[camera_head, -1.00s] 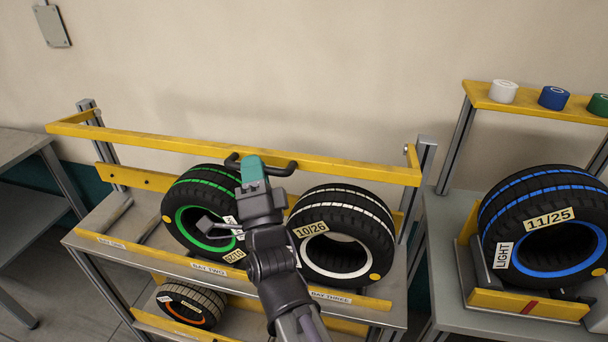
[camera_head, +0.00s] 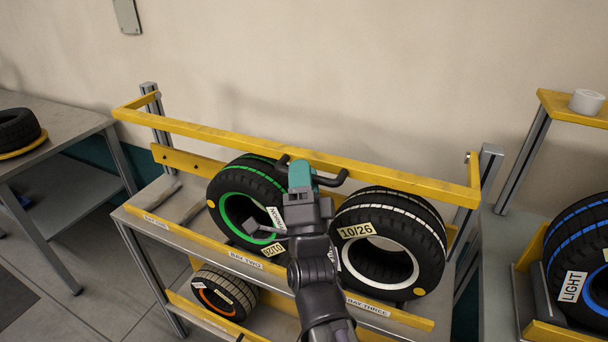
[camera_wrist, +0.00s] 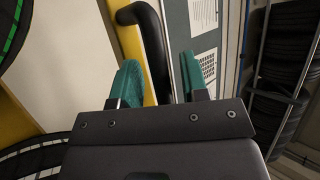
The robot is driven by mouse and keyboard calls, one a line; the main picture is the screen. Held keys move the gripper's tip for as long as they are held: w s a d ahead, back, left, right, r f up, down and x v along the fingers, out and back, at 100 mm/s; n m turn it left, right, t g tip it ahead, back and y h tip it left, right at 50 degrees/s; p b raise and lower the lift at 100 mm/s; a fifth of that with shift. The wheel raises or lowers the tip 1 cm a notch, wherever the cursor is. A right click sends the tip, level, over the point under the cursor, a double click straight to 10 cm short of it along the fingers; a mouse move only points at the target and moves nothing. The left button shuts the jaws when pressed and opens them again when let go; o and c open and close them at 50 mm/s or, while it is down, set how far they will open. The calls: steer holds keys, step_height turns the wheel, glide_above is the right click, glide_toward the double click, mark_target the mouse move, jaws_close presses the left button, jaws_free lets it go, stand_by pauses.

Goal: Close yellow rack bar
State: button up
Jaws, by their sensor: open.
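The yellow rack bar (camera_head: 230,138) spans the front of the rack above the tyres. It stands out from the two posts near their tops. Its black handle (camera_head: 334,179) is at the middle of the bar. My gripper (camera_head: 301,174) is at the handle and hides part of it in the head view. In the wrist view, the teal fingers (camera_wrist: 160,80) are apart, with the black handle (camera_wrist: 152,45) showing between them, nearer the left finger. I cannot tell whether they touch. The yellow bar also shows in the wrist view (camera_wrist: 128,45).
A green-striped tyre (camera_head: 232,192) and a white-striped tyre (camera_head: 410,225) lean on the rack's upper shelf under the bar. An orange-ringed tyre (camera_head: 240,292) is below. A side table (camera_head: 70,130) stands left; a blue-striped tyre (camera_head: 585,235) sits right.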

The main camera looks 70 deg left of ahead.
steer(key=b+v, duration=0.6)
steer(key=v, duration=0.5)
steer(key=shift+b, duration=0.35)
